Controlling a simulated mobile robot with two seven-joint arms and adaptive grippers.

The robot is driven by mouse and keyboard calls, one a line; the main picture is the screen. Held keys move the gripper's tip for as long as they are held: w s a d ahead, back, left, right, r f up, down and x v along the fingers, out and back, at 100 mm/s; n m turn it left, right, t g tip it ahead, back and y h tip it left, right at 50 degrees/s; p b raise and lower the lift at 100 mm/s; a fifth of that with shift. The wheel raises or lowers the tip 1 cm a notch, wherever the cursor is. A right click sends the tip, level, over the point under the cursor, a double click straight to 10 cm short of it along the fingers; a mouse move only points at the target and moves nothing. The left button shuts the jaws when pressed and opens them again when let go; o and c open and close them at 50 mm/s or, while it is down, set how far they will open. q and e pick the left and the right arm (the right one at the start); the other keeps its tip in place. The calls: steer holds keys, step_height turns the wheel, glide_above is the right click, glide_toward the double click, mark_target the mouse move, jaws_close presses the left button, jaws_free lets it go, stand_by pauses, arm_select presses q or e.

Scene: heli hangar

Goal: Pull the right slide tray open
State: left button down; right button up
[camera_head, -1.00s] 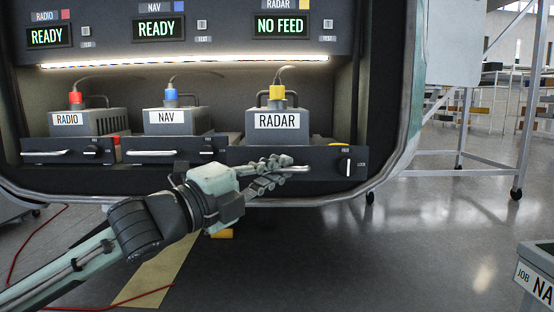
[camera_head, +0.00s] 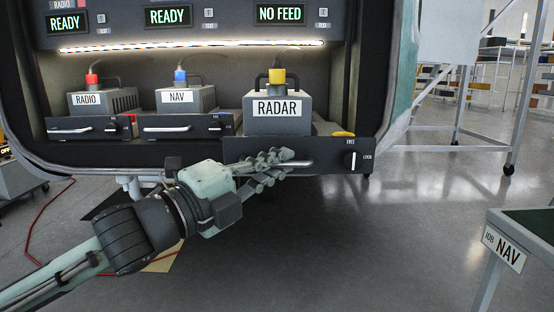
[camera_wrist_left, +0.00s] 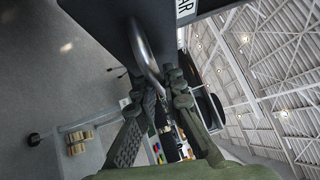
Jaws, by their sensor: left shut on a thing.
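The right slide tray (camera_head: 330,153) carries the grey RADAR box (camera_head: 281,111) and stands out in front of the other two trays. Its bar handle (camera_head: 302,163) runs along its dark front, with a black knob (camera_head: 351,160) to the right, its pointer upright. My left gripper (camera_head: 273,168) is shut on this handle. In the left wrist view, the metal handle (camera_wrist_left: 145,50) passes between the gripper's fingers (camera_wrist_left: 160,97). My right gripper is not in view.
The RADIO tray (camera_head: 70,134) and NAV tray (camera_head: 160,132) sit further back in the bay. A yellow object (camera_head: 343,134) lies on the radar tray's right side. A table with a NAV sign (camera_head: 503,250) stands at lower right. The floor (camera_head: 400,230) between is clear.

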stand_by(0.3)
arm_select(q)
steer(key=c, duration=1.6)
jaws_free()
steer(key=v, duration=0.7)
steer(key=shift+s+a, duration=0.2)
